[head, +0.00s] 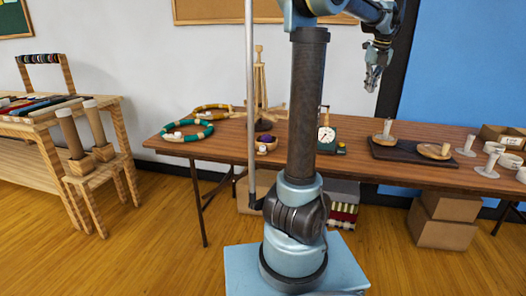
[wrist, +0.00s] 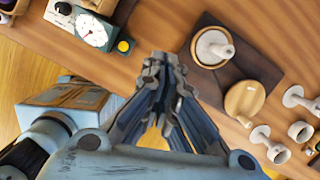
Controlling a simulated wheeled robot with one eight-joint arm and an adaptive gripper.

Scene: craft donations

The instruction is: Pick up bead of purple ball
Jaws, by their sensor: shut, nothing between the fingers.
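A small purple ball (head: 266,138) sits in a small wooden bowl (head: 268,147) on the long brown table, left of my arm column. A small whitish piece (head: 263,149) shows at the bowl's front. A bead on the purple ball is too small to make out. My gripper (head: 372,84) is raised well above the table, to the right of the bowl and far from it. In the wrist view my gripper (wrist: 160,62) is shut and empty, with its fingertips together over the table. Part of the bowl (wrist: 14,6) is cut off at that view's top left corner.
A dial scale (head: 326,136) stands on the table between bowl and gripper side. A dark board (head: 400,152) with wooden pieces lies to the right, near several white cups (head: 487,168). Coiled rings (head: 188,131) lie at the left end. Bare tabletop (head: 360,165) shows mid-table.

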